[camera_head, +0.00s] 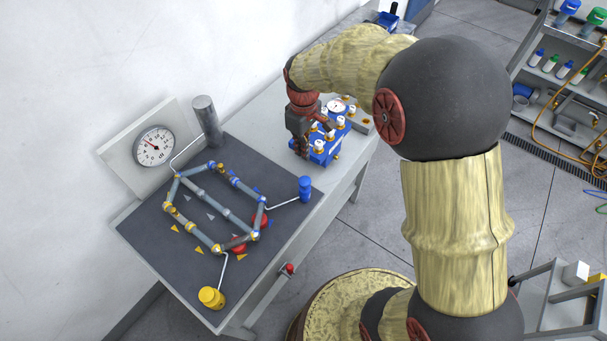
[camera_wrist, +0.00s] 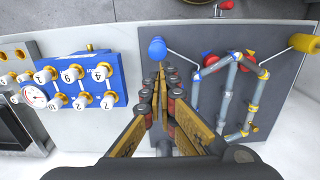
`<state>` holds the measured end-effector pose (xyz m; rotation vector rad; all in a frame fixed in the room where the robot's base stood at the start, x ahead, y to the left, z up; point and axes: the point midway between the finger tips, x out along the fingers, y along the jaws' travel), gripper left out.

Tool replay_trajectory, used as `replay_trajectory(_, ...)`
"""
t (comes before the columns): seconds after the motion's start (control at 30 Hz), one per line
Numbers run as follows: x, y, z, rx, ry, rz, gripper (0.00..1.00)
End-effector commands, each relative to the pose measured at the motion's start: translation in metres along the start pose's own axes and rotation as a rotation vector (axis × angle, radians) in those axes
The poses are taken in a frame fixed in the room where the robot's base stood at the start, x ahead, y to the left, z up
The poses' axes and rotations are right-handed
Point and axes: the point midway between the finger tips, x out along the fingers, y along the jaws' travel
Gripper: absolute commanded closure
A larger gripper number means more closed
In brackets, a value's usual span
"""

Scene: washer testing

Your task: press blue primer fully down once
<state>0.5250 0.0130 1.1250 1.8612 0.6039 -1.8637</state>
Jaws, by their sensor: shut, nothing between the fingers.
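The blue primer (camera_head: 305,188) is a short upright blue cylinder at the right edge of the dark board (camera_head: 150,235), on the end of a thin pipe from the pipe loop. In the wrist view the blue primer (camera_wrist: 157,48) shows as a round blue top just beyond my fingertips. My gripper (camera_head: 303,156) is shut and empty, pointing down beside the blue valve block. It is apart from the primer in the head view. In the wrist view my gripper's fingertips (camera_wrist: 160,68) meet just short of the primer in the picture; their height over it is hard to tell.
The blue valve block (camera_head: 322,150) with white knobs stands close to my gripper. The pipe loop (camera_head: 212,205) has red valves, a yellow cylinder (camera_head: 211,297) and a grey cylinder (camera_head: 206,118). A gauge (camera_head: 154,146) stands behind. The table's front edge is near the primer.

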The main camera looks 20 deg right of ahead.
Motion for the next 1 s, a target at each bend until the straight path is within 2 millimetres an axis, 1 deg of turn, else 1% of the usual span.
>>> replay_trajectory(0.13, 0.006, 0.000, 0.000, 0.000, -0.001, -0.001, 1.00)
replay_trajectory(0.23, 0.018, 0.000, 0.000, 0.000, -0.002, -0.001, 1.00)
replay_trajectory(0.7, 0.107, 0.000, 0.001, 0.000, -0.002, -0.002, 1.00)
replay_trajectory(0.9, 0.131, 0.000, 0.000, 0.000, -0.001, -0.001, 1.00)
replay_trajectory(1.0, 0.137, 0.000, 0.000, 0.000, -0.001, 0.000, 1.00)
